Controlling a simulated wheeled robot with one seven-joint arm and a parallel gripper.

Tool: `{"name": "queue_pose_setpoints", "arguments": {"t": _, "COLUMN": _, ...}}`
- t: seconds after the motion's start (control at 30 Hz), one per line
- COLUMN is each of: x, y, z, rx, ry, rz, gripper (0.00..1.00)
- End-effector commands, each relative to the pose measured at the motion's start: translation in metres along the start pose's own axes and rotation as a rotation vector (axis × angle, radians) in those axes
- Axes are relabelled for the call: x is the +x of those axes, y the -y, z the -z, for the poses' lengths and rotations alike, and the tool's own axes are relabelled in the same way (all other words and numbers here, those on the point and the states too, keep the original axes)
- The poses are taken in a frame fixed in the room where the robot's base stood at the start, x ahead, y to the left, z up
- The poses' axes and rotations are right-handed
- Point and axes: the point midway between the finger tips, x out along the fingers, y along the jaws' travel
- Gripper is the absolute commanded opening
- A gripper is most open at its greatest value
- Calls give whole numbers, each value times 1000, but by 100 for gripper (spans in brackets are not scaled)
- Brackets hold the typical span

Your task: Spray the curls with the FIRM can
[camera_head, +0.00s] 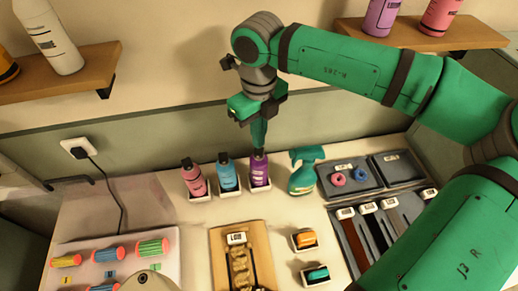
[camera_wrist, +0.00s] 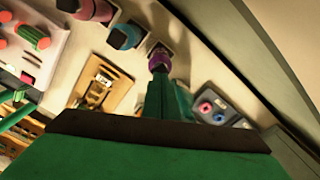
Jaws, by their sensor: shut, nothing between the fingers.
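Three cans stand upright in a row of small white trays by the wall: a pink can (camera_head: 193,180), a blue can (camera_head: 228,176) and a purple can (camera_head: 260,173). Their labels are too small to read, so I cannot tell which is FIRM. My gripper (camera_head: 258,146) is shut and empty, pointing down just above the purple can's top; I cannot tell if it touches. In the wrist view the fingers (camera_wrist: 164,98) lie close to the purple can (camera_wrist: 159,60). The likely curls (camera_head: 240,268) are a yellowish wavy strand on a tan board (camera_head: 222,262) with an unclear label.
A green spray bottle (camera_head: 304,171) stands right of the purple can. Beyond it are a dark tray (camera_head: 346,191) with two rings and a tray of strips (camera_head: 352,250). Colored rollers (camera_head: 108,254) lie on the left. Wall shelves (camera_head: 60,76) hold bottles.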

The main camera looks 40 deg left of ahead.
Motion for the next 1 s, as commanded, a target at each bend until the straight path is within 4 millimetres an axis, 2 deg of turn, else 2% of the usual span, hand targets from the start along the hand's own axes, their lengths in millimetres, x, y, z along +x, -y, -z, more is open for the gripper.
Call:
{"name": "queue_pose_setpoints", "arguments": {"t": 0.6, "x": -41, "y": 1, "z": 0, "rx": 0, "ry": 1, "rz": 2, "gripper": 0}}
{"name": "queue_pose_setpoints", "arguments": {"t": 1.0, "x": -44, "y": 0, "z": 0, "rx": 0, "ry": 0, "rz": 0, "gripper": 0}}
